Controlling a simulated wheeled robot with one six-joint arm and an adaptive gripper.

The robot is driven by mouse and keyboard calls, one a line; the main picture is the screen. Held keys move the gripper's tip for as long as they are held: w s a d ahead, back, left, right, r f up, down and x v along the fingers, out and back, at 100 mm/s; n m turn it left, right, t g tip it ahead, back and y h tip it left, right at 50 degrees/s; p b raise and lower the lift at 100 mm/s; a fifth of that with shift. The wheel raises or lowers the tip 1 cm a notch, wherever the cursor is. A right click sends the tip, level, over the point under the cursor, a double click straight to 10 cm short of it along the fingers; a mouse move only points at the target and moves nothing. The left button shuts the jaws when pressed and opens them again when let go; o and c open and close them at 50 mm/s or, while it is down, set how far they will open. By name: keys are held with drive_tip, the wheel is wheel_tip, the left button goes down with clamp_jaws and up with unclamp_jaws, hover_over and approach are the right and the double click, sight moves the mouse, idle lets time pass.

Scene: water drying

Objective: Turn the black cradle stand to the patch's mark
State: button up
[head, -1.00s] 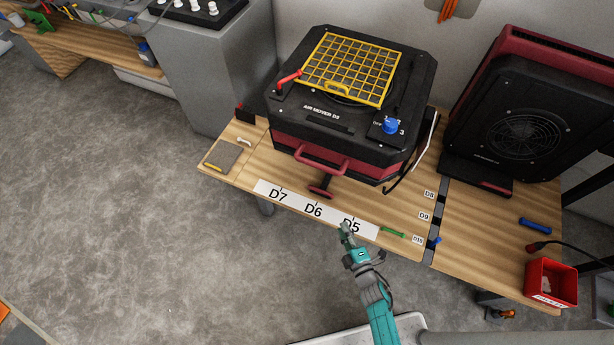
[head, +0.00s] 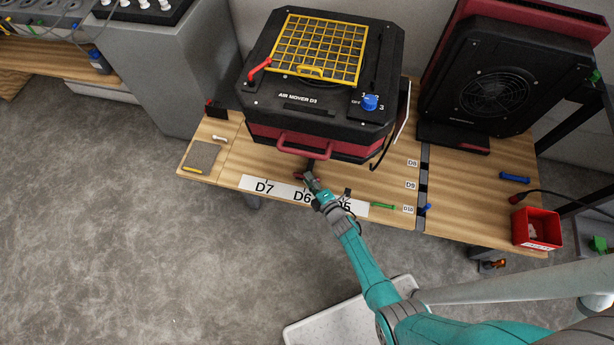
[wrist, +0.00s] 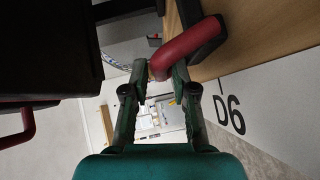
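The black and red air mover D3 (head: 318,110) stands on the bench. The black cradle stand is mostly hidden beneath it. A short black arm (head: 311,164) with a red handle (head: 299,175) sticks out at the front, near the D6 part of the white label strip (head: 233,182). My gripper (head: 313,184) is at this handle. In the wrist view the red handle (wrist: 188,49) reaches between the fingertips of my gripper (wrist: 160,72). The fingers look apart, with no clear grip on it. The strip (wrist: 245,95) shows D6; D5 is partly covered by my arm in the head view.
A yellow grille (head: 318,50), red lever and blue knob (head: 370,102) sit on the air mover. A second black fan unit (head: 490,85) stands to the right. A green pen (head: 382,206) and red bin (head: 537,228) lie to the right on the bench.

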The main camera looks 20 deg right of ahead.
drive_tip(key=shift+x, duration=0.9)
clamp_jaws()
